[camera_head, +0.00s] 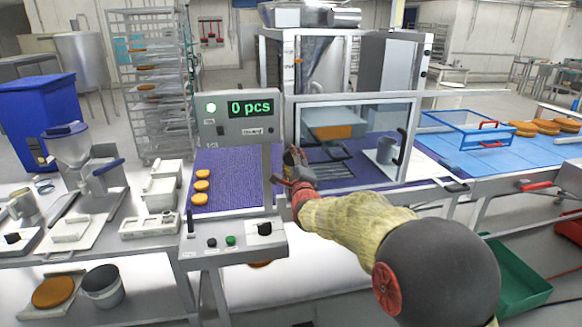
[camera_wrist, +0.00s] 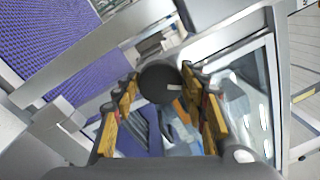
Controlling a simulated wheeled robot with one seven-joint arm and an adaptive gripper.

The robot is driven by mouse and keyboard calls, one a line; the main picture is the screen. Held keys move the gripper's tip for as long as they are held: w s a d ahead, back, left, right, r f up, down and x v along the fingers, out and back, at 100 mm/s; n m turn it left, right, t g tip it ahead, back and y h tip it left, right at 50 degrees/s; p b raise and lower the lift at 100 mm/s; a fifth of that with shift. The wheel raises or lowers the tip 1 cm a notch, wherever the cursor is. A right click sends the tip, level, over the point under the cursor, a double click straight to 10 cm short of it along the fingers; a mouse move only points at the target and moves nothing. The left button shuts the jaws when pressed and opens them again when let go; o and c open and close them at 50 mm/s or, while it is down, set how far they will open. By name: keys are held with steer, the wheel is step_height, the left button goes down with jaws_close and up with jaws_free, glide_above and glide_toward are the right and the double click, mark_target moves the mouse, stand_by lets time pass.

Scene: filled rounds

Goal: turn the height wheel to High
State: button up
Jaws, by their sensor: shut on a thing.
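The height wheel is a round black knob (camera_wrist: 158,84) with a short pale mark toward its right edge. In the wrist view it sits between the yellow-padded fingers of my gripper (camera_wrist: 162,105), which is shut on it. In the head view my gripper (camera_head: 296,168) is at the left end of the glass-fronted machine (camera_head: 345,98), beside the purple belt. There the gripper hides most of the wheel. The scale and the High mark cannot be read in either view.
The purple belt (camera_head: 228,168) carries several round patties. A display (camera_head: 251,108) above it reads 0 pcs. A control panel (camera_head: 235,240) with buttons is in front. The guard's black handle (camera_head: 400,147) is right of my gripper. A blue belt (camera_head: 455,150) runs off right.

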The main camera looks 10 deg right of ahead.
steer(key=m, duration=1.1)
steer(key=shift+d+g+h, duration=0.15)
steer(key=shift+g+h, duration=0.15)
steer(key=shift+m, duration=0.3)
steer(key=o, duration=1.1)
steer(key=shift+r, duration=0.1)
steer(key=shift+o, duration=0.2)
steer(key=s, duration=1.2)
steer(key=shift+a, duration=0.4)
